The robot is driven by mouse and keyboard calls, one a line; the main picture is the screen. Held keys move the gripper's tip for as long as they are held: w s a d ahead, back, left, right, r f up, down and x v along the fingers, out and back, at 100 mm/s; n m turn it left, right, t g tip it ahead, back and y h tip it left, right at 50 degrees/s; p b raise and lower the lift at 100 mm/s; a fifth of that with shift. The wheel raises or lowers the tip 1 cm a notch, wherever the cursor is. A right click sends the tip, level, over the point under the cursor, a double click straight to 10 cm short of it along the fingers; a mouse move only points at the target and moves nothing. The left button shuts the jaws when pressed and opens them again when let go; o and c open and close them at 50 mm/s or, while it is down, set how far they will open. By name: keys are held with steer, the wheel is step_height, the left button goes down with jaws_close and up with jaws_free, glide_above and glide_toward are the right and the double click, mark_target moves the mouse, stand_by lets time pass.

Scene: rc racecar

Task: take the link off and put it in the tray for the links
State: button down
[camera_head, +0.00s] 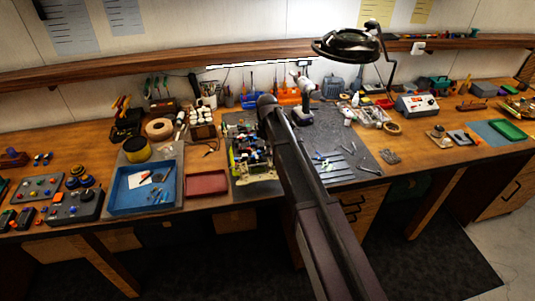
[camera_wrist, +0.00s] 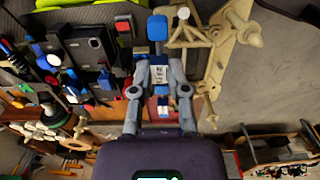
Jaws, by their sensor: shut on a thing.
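In the wrist view my gripper (camera_wrist: 159,62) is shut on a small part with a blue end (camera_wrist: 157,28), which seems to be the link. The fingers cover much of it, so I cannot tell whether it still touches the car. The pale chassis of the racecar (camera_wrist: 228,52) is just right of the fingers, with dark and blue parts to the left. In the head view the car (camera_head: 250,160) stands on the grey mat, partly behind my arm, and my gripper is hidden. A red tray (camera_head: 207,184) looks empty; I cannot tell which tray is for links.
A blue tray (camera_head: 120,197) with paper and small parts lies left of the red one. A drill (camera_head: 301,100) stands behind my arm. Small parts (camera_head: 333,162) lie on the mat to the right. A lamp (camera_head: 347,45) hangs above the bench.

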steer(key=shift+r+p, duration=1.35)
steer(key=shift+r, duration=0.15)
